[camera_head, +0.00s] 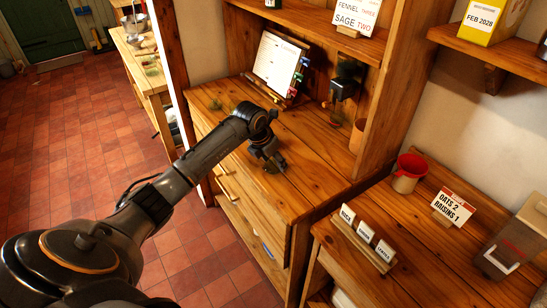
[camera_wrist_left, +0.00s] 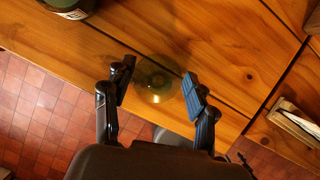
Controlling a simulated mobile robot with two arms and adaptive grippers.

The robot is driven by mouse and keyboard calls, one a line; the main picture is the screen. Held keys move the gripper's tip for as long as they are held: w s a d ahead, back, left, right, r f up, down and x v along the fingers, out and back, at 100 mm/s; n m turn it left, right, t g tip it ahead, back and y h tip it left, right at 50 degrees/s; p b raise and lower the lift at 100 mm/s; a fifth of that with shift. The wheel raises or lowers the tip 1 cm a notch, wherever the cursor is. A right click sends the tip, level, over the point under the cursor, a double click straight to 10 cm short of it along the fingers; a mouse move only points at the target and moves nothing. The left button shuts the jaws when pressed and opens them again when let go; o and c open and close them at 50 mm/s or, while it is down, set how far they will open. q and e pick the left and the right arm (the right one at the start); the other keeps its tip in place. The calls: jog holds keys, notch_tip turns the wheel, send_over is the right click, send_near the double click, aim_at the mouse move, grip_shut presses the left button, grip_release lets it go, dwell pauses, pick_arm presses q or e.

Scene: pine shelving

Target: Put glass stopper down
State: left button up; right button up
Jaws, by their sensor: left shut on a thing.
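The glass stopper (camera_wrist_left: 158,80) is a clear, greenish round piece between the fingers of my left gripper (camera_wrist_left: 158,88) in the left wrist view. The gripper is shut on it. In the head view my left gripper (camera_head: 270,163) is over the wooden counter (camera_head: 315,180), near its front edge. The stopper cannot be made out there. I cannot tell whether it touches the counter. My right gripper is not in view.
A dark grinder (camera_head: 345,82) and a white board (camera_head: 277,62) stand at the counter's back. A red cup (camera_head: 408,172) and label cards (camera_head: 366,238) sit on the right-hand surface.

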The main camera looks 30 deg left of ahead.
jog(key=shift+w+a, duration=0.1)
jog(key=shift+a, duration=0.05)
pick_arm(q)
jog(key=shift+f, duration=0.15)
jog(key=o, duration=1.1)
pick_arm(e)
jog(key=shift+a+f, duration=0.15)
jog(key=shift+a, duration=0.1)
pick_arm(q)
jog(key=shift+r, duration=0.3)
jog(key=b+v, duration=0.2)
jog(key=v, duration=0.9)
jog(key=shift+s+r, duration=0.25)
jog(key=shift+r, duration=0.1)
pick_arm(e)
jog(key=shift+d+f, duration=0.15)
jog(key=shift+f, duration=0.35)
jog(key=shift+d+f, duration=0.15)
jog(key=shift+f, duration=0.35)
